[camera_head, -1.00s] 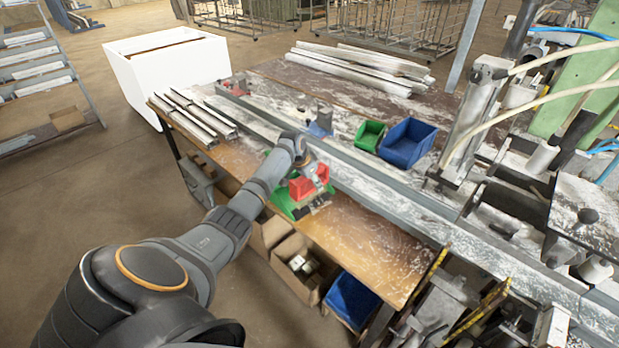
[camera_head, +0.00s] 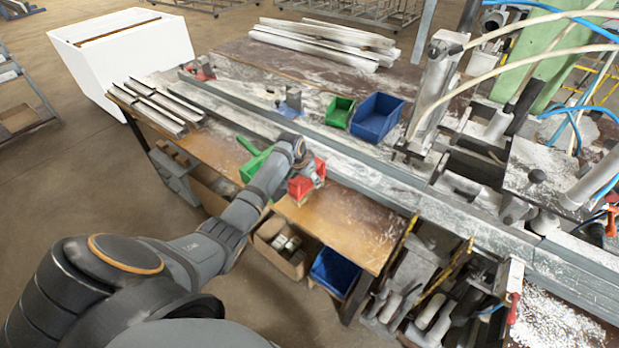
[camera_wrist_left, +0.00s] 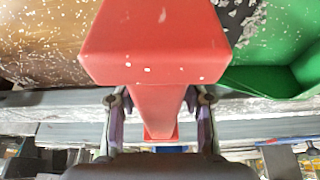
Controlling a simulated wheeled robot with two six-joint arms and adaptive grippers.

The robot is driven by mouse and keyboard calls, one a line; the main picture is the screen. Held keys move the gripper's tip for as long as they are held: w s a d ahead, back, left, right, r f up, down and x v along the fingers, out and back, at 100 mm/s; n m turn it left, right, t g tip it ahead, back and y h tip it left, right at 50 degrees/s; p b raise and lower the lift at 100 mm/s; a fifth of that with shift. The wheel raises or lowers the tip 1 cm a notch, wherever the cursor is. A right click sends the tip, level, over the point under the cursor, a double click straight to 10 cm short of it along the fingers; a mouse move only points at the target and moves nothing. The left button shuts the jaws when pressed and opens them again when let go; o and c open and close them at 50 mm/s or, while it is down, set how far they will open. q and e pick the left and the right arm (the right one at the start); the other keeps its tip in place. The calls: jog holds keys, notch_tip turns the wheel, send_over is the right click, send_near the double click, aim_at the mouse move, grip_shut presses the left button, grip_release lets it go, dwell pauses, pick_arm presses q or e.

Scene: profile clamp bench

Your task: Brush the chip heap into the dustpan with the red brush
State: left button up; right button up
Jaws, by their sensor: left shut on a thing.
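My left gripper (camera_head: 307,167) is shut on the red brush (camera_head: 301,187), over the front part of the wooden bench top. In the left wrist view the brush (camera_wrist_left: 155,45) fills the middle, its narrow handle between the two fingers; its bristles are hidden. The green dustpan (camera_head: 252,168) lies just left of the brush in the head view, partly behind my arm. In the wrist view it is at the right (camera_wrist_left: 278,48), with pale chips (camera_wrist_left: 238,22) on it. Fine white flecks lie on the brown bench top; no distinct heap shows there. My right gripper is not in view.
Grey profile rails run along the bench behind the brush. A green bin (camera_head: 340,111) and a blue bin (camera_head: 377,117) stand beyond them. Profiles lie at the left (camera_head: 158,105). Clamp machinery fills the right. The wooden top (camera_head: 350,222) right of the brush is clear.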

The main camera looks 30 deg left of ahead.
pick_arm(q)
jog(key=shift+f, duration=0.55)
dwell(0.5)
jog(key=shift+s+a+r+p, duration=0.2)
jog(key=shift+s+a+p, duration=0.15)
jog(key=shift+a, duration=0.15)
jog(key=shift+s+a+f, duration=0.1)
jog(key=shift+a+f, duration=0.05)
jog(key=shift+a, duration=0.05)
jog(key=shift+w+a+b, duration=0.2)
jog(key=shift+a+b, duration=0.1)
jog(key=shift+a, duration=0.75)
